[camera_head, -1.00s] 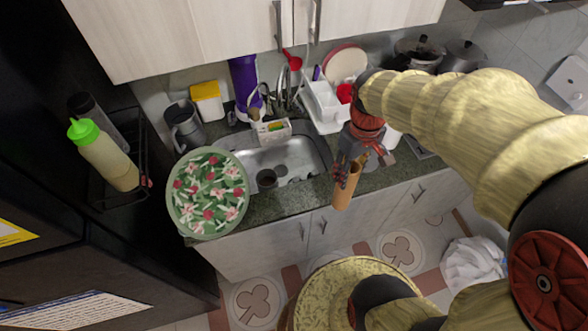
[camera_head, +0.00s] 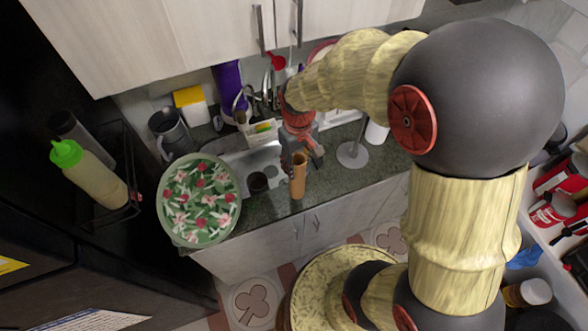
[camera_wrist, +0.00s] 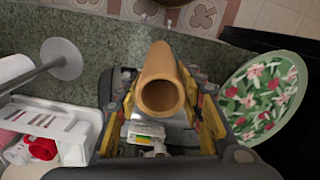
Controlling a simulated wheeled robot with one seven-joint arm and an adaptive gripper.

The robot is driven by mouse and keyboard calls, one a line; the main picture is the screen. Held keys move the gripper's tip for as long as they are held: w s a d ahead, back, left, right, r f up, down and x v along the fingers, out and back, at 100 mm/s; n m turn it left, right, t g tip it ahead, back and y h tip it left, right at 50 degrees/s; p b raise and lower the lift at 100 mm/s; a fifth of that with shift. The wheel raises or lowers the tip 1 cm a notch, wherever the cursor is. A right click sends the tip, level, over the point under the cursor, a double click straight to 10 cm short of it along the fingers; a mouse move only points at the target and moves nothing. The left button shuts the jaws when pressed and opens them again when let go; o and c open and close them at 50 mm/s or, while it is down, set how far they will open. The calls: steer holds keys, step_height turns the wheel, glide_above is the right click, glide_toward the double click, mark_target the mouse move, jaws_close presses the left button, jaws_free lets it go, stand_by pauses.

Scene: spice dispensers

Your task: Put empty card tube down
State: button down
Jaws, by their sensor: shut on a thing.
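The empty card tube (camera_head: 298,176) is a brown hollow cylinder, held roughly upright in the head view. My gripper (camera_head: 297,158) is shut on it, over the front part of the counter by the sink. In the wrist view the tube (camera_wrist: 160,88) sits between the two fingers of my gripper (camera_wrist: 168,105), and its open end faces the camera. Whether its lower end touches the counter cannot be told.
A round floral tray (camera_head: 200,200) lies left of the sink (camera_head: 262,160). A metal stand (camera_head: 352,154) is on the counter to the right. A white dish rack (camera_wrist: 60,125) shows in the wrist view.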

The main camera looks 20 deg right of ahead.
steer(key=shift+w+a+f, duration=0.1)
steer(key=shift+w+f, duration=0.05)
steer(key=shift+f, duration=0.6)
steer(key=shift+w+a+f, duration=0.1)
steer(key=shift+a+f, duration=0.05)
steer(key=shift+f, duration=0.55)
steer(key=shift+w+a+f, duration=0.1)
steer(key=shift+w+f, duration=0.05)
steer(key=shift+f, duration=0.6)
steer(key=shift+f, duration=0.2)
steer(key=c, duration=1.2)
jaws_free()
steer(key=shift+o, duration=0.2)
steer(key=shift+r, duration=0.1)
